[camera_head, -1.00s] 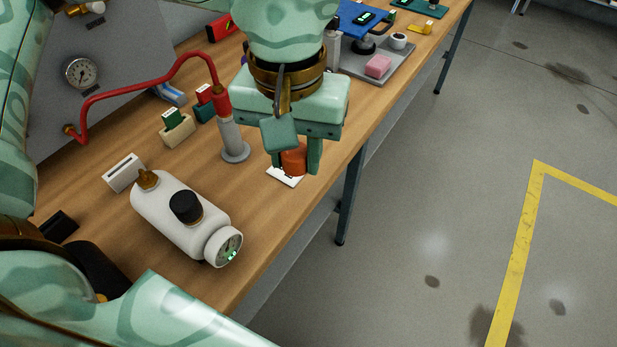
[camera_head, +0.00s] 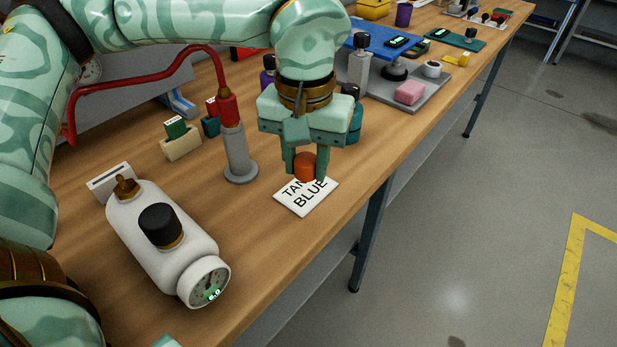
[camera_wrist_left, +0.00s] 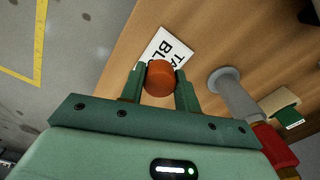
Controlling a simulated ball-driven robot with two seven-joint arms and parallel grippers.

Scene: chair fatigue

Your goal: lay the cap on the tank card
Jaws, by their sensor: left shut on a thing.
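My left gripper (camera_head: 304,172) is shut on an orange-red round cap (camera_head: 306,166), which sits between its two green fingers. The cap and fingers are over the far part of the white tank card (camera_head: 304,201), which lies on the wooden bench and reads "TAN… BLUE". The cap covers part of the lettering. In the left wrist view the cap (camera_wrist_left: 160,78) is between the fingertips, with the card (camera_wrist_left: 163,47) just beyond it. I cannot tell whether the cap touches the card. My right gripper is not in view.
A white tank (camera_head: 160,245) with a black knob and gauge lies at the near left. A grey stand (camera_head: 238,155) holding a red hose nozzle rises left of the card. A grey tray (camera_head: 425,95) with a pink block is behind. Bench right of the card is bare to its edge.

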